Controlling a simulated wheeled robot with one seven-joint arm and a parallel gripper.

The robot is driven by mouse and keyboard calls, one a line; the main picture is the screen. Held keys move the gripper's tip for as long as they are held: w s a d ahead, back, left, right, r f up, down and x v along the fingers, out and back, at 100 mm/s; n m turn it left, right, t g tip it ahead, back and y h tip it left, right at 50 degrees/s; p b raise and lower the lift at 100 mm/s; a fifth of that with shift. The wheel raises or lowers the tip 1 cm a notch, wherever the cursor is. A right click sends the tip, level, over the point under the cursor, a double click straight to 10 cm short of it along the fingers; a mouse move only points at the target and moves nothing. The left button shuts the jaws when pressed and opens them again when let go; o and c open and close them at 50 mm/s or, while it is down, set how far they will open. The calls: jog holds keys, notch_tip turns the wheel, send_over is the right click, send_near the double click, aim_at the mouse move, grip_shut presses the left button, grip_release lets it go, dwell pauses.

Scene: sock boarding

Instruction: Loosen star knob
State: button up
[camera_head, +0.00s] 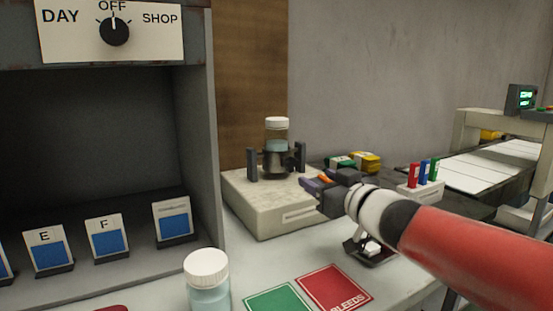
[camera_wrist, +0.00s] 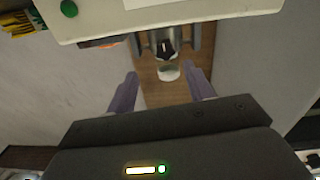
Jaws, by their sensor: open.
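A pale box-shaped machine (camera_head: 265,205) stands on the counter. A clamp with dark posts on its top holds an upright bottle (camera_head: 277,132) with a white cap and pale liquid. In the wrist view a small dark knob with a white mark (camera_wrist: 165,48) shows between the posts, close to the bottle's white cap (camera_wrist: 168,72); it looks like the star knob, but its shape is too small to be sure. My gripper (camera_head: 312,185) is beside the machine's right side in the head view. In the wrist view its fingers (camera_wrist: 162,78) are apart and empty, with the clamp beyond them.
A white-capped bottle (camera_head: 208,280) stands on the front counter near a green card (camera_head: 280,300) and a red card (camera_head: 335,287). A grey cabinet with a dial (camera_head: 115,32) is left. A rack of colored tags (camera_head: 421,182) and yellow and green items (camera_head: 365,161) lie right.

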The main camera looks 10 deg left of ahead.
aim_at(294, 166)
jog(key=shift+a+x, duration=0.15)
jog(key=shift+x, duration=1.9)
jog(key=shift+a+x, duration=0.15)
jog(key=shift+x, duration=1.9)
jog(key=shift+s+r, duration=0.2)
jog(key=shift+n, duration=0.3)
jog(key=c, duration=1)
